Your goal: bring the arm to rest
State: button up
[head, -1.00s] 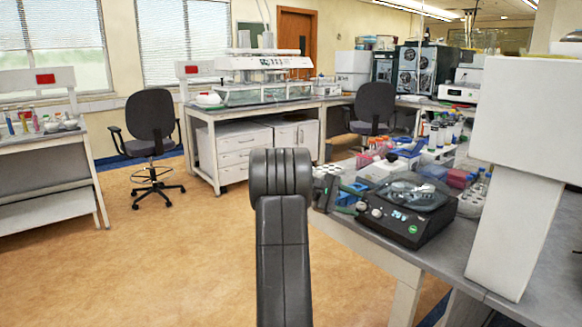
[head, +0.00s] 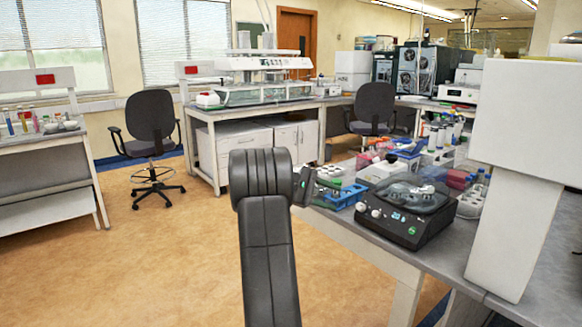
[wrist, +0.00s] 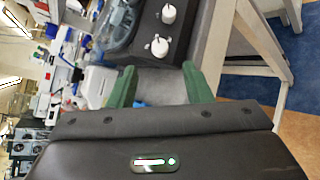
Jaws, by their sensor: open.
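My gripper (wrist: 159,80) shows in the wrist view as two green fingers set well apart, with nothing between them. Its dark palm fills the bottom of that view. The black device with a clear lid (head: 407,211) is to the right of the arm. Its two white knobs (wrist: 163,30) show at the top of the wrist view, apart from the fingers.
The grey bench (head: 350,232) carries a blue rack (head: 347,196), bottles and other labware close to my arm. A white block on a post (head: 515,235) stands at the right. An office chair (head: 151,130) stands at the left. Open floor (head: 170,260) lies left of my arm.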

aim_at(359, 207)
jog(key=b+x, duration=0.1)
jog(key=x, duration=0.7)
jog(key=shift+s+f, duration=0.1)
jog(key=shift+f, duration=0.1)
jog(key=n, duration=0.1)
jog(key=n+t+h+b, duration=0.1)
jog(key=shift+s+a+n, duration=0.1)
jog(key=shift+a+n, duration=0.15)
jog(key=shift+n, duration=0.15)
jog(key=n+t, duration=0.1)
jog(key=n, duration=0.1)
jog(key=n+t+h, duration=0.1)
jog(key=n+t, duration=0.1)
jog(key=shift+s+d+f+n+b, duration=0.1)
jog(key=shift+s+n+b, duration=0.1)
jog(key=shift+n+b, duration=0.1)
jog(key=n+t, duration=0.1)
jog(key=n, duration=0.1)
jog(key=n+t+p, duration=0.1)
jog(key=n+t, duration=0.1)
jog(key=n, duration=0.1)
jog(key=n+t+p, duration=0.1)
jog(key=n+t, duration=0.1)
jog(key=shift+s+d, duration=0.1)
jog(key=shift+s, duration=0.2)
jog(key=v, duration=0.4)
jog(key=shift+a, duration=0.25)
jog(key=shift+s+a, duration=0.35)
jog(key=shift+a, duration=0.15)
